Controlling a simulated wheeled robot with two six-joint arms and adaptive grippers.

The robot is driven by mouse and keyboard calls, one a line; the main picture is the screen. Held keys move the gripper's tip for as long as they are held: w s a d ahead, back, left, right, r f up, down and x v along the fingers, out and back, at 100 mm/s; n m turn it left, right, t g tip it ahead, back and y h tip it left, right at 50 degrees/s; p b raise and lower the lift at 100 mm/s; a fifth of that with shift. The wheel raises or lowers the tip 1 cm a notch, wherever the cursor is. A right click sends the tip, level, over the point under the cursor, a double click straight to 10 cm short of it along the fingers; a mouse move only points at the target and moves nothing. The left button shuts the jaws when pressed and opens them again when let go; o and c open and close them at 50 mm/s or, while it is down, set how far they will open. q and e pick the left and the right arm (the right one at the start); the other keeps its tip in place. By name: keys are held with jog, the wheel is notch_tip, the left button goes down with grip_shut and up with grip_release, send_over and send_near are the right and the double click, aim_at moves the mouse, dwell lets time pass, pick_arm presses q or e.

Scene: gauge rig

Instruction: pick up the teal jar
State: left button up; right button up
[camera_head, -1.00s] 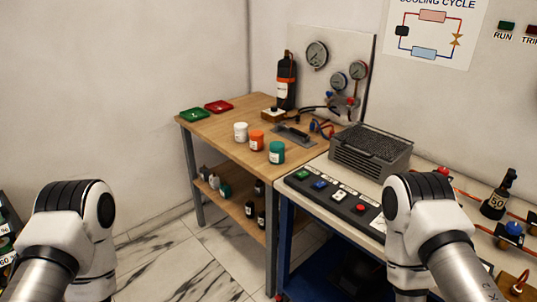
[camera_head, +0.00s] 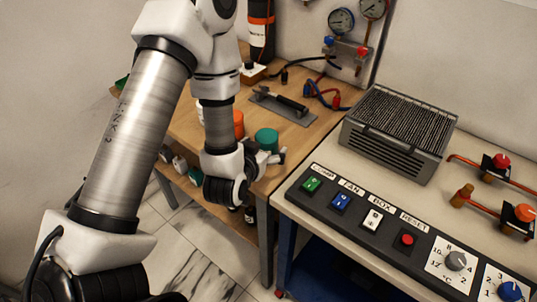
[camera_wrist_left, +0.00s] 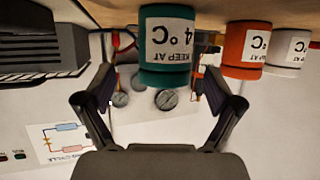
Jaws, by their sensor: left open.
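The teal jar (camera_head: 267,139) stands on the wooden table near its front edge, partly hidden by my left gripper (camera_head: 277,157). In the left wrist view the teal jar (camera_wrist_left: 167,45) appears upside down with a white label, ahead of and between the spread fingers of my left gripper (camera_wrist_left: 160,108). The fingers are open and a gap shows between them and the jar. My right gripper is not in view.
An orange jar (camera_head: 238,124) stands just left of the teal jar, and a white jar (camera_wrist_left: 288,48) shows beyond it in the wrist view. The finned grey unit (camera_head: 397,132) and button panel (camera_head: 365,222) are to the right.

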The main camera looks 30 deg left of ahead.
aim_at(263, 147)
pick_arm(q)
jog(key=shift+w+f+b, duration=0.55)
jog(key=shift+f+b, duration=0.25)
jog(key=shift+b, duration=0.05)
jog(key=shift+w+a+p, duration=0.5)
jog(key=shift+w+a, duration=0.1)
jog(key=shift+w, duration=0.35)
jog(key=shift+w+a+f, duration=0.15)
jog(key=shift+w+a, duration=0.05)
jog(key=shift+w, duration=0.05)
jog(key=shift+d, duration=0.15)
jog(key=c, duration=0.6)
jog(key=shift+s, duration=0.1)
jog(key=c, duration=0.9)
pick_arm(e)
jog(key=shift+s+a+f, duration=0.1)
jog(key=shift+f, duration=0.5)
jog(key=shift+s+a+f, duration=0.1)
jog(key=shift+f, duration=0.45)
pick_arm(q)
jog(key=shift+o, duration=0.2)
